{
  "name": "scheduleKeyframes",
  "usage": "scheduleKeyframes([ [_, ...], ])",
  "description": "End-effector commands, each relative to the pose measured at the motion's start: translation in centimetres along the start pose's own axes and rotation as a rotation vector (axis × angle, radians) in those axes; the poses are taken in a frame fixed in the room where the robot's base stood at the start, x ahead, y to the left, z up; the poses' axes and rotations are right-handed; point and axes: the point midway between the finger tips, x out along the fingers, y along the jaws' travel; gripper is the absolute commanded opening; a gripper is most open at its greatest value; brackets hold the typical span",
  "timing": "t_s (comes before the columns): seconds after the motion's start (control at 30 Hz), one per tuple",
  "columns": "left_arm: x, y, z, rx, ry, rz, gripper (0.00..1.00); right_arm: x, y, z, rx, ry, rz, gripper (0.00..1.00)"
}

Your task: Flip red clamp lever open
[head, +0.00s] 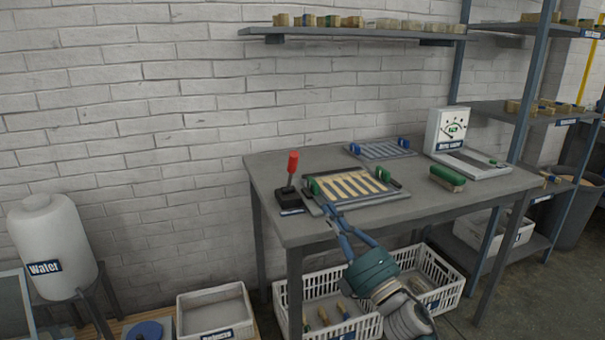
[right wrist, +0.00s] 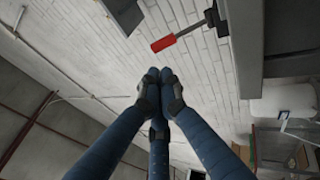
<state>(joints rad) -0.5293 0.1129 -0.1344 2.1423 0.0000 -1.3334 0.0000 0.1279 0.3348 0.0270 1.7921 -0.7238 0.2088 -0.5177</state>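The clamp lever has a red handle (head: 293,161) and stands nearly upright on a dark base (head: 290,199) at the left end of the grey table. The red handle also shows in the right wrist view (right wrist: 163,44), above the fingertips and apart from them. My right gripper (head: 330,212) is at the table's front left edge, right of and lower in the picture than the lever. Its blue fingers meet at the tips in the right wrist view (right wrist: 158,78), with nothing seen between them. My left gripper is not in view.
A press tray with wooden spoon blanks (head: 350,185) lies just right of the lever. Behind it is another grey plate (head: 380,150). Crates (head: 355,328) stand under the table. A shelf (head: 350,31) hangs above.

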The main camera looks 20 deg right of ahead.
Motion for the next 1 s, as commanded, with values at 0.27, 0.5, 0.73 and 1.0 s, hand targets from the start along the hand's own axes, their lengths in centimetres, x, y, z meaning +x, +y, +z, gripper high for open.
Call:
scheduleKeyframes([
  [0.27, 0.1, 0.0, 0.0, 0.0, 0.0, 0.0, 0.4, 0.8, 0.0, 0.0, 0.003, 0.0, 0.0, 0.0],
  [0.5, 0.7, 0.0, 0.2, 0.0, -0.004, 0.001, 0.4, 5.2, 0.1, 0.0, 0.004, 0.0, 0.002, 0.0],
  [0.73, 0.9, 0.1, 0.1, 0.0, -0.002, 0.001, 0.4, 10.1, 0.1, 0.1, 0.004, -0.002, 0.001, 0.0],
  [1.0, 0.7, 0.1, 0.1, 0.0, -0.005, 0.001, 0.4, 13.5, -0.1, 0.0, 0.005, -0.002, -0.001, 0.0],
])
